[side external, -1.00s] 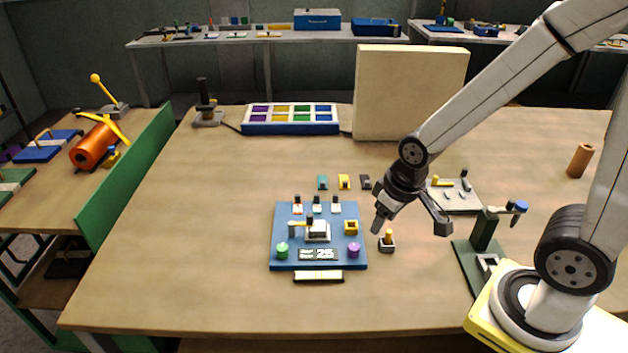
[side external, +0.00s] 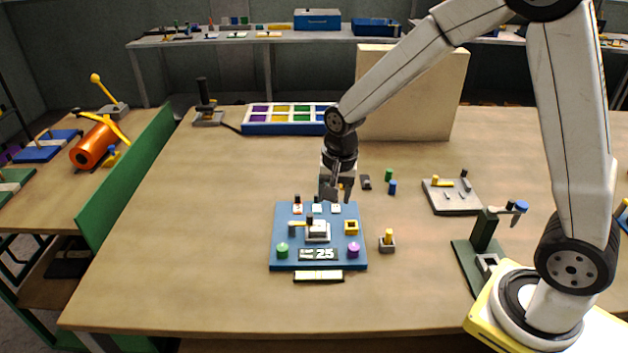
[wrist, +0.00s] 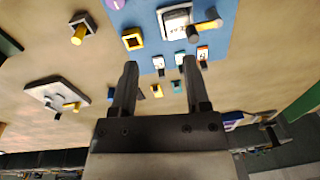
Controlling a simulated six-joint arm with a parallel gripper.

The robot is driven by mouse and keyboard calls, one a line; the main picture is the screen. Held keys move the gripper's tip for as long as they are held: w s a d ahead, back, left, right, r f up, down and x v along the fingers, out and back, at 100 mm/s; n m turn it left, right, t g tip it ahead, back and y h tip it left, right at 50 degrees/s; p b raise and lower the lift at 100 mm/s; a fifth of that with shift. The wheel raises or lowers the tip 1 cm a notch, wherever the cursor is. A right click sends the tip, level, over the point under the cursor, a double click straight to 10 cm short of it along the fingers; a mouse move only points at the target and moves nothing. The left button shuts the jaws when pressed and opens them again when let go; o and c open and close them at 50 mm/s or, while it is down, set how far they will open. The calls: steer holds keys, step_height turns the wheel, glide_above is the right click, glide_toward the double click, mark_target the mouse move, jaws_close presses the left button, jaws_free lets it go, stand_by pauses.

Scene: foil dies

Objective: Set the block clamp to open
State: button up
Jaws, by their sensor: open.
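The blue board (side external: 281,240) lies on the table. At its middle is the block clamp (side external: 300,224), with a grey post, a yellow arm and a black-tipped handle beside a silver block (side external: 317,232). The arm reaches toward the block; I cannot tell whether it presses on it. In the wrist view the silver block (wrist: 173,22) is at the top, with the clamp's yellow arm and dark knob (wrist: 206,26) by it. My gripper (side external: 336,196) is open and empty, pointing down above the board's back edge. Its fingers (wrist: 160,66) show apart in the wrist view.
Several small switches (side external: 317,208) line the board's back edge. A green knob (side external: 282,247), purple knob (side external: 354,250) and yellow square socket (side external: 351,228) are on the board. A yellow peg in a grey block (side external: 388,241) stands right of it. The table left of the board is clear.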

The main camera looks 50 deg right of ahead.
mark_target(310, 215)
steer(key=w+m, duration=0.2)
steer(key=w+f+m, duration=0.1)
steer(key=w+m, duration=0.1)
steer(key=w+m+g, duration=0.1)
steer(key=w+m, duration=0.1)
steer(key=shift+w+a+f, duration=0.2)
steer(key=shift+a+f, duration=0.15)
steer(key=shift+f, duration=0.1)
steer(key=shift+f, duration=3.8)
steer(key=shift+c, duration=0.2)
jaws_close()
